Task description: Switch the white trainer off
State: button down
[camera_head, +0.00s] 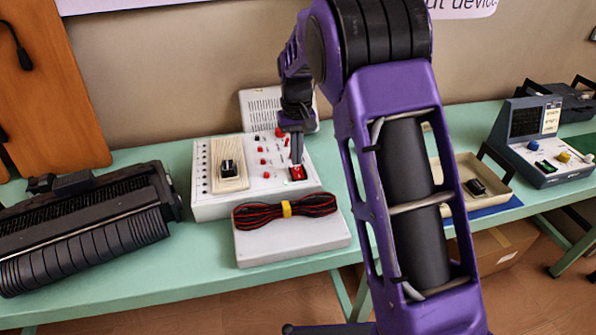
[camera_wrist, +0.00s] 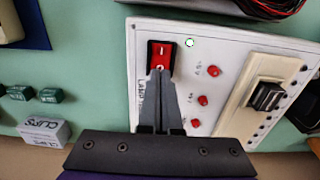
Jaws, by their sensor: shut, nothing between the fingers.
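The white trainer (camera_head: 210,206) is a white box with a sloped panel on the green bench, left of centre in the head view. Its panel (camera_wrist: 222,62) also fills much of the wrist view. A red rocker switch (camera_wrist: 162,56) in a black frame sits near the panel's corner; it also shows in the head view (camera_head: 297,173). My gripper (camera_wrist: 161,74) is shut and empty, its fingertips at the "0" end of the rocker, overlapping it in the picture. I cannot tell whether they touch. The "I" mark on the rocker stays visible. In the head view my gripper (camera_head: 296,160) points down at the switch.
A grey-white box (camera_head: 290,240) with a coil of red-black cable (camera_head: 290,209) lies in front of the trainer. A black ribbed rheostat (camera_head: 90,225) is at left. A beige tray (camera_head: 468,180) and a blue-grey instrument (camera_head: 530,150) stand at right. Small green clips (camera_wrist: 48,95) lie near the trainer.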

aim_at(297, 168)
jog(key=shift+f+b, duration=0.5)
jog(key=shift+f, duration=0.45)
dwell(0.8)
jog(key=shift+r+p, duration=2.9)
jog(key=shift+r, duration=0.7)
